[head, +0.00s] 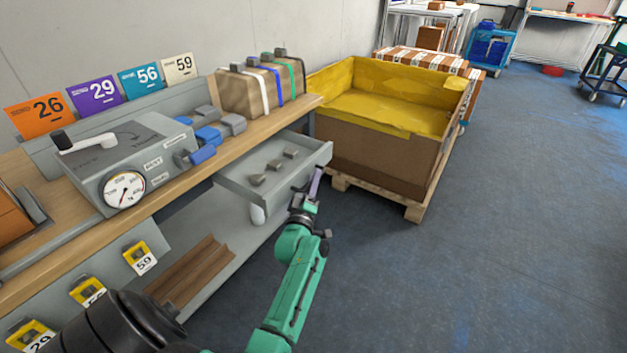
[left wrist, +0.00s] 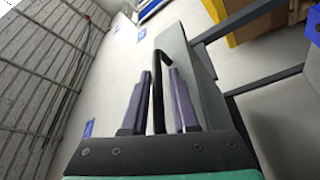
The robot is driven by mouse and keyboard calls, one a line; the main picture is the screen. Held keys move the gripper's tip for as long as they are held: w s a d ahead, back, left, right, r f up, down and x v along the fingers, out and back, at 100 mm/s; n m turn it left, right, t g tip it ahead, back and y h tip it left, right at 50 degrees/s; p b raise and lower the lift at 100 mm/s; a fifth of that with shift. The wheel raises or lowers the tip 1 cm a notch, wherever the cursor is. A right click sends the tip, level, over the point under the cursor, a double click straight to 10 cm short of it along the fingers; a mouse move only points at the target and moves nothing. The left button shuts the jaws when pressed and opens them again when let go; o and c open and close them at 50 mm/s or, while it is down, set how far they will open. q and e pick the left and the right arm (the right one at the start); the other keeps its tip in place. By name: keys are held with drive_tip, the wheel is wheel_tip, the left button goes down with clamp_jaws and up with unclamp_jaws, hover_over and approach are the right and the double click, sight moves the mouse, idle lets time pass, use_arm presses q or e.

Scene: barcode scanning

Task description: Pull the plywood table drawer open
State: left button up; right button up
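The plywood table (head: 190,150) has a grey drawer (head: 233,185) that stands pulled out from under its top, with a few small grey-brown items inside. A black bar handle is on the drawer front; in the left wrist view the handle (left wrist: 158,85) runs between my two purple fingers. My left gripper (head: 316,182) is at the drawer front on the aisle side. In the left wrist view the fingers (left wrist: 159,100) are apart, with a visible gap on each side of the handle. My right gripper is not in view.
A cardboard crate with yellow lining (head: 385,150) stands on a pallet (head: 415,208) close beyond the drawer. A gauge box (head: 125,165), numbered cards and a strapped parcel (head: 250,92) are on the table. The blue-grey floor (head: 490,220) to the right is clear.

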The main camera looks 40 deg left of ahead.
use_arm(q)
drive_tip(key=shift+s+d, duration=0.1)
drive_tip(key=shift+s, duration=0.2)
drive_tip(key=p+v, duration=0.4)
drive_tip(key=v, duration=1)
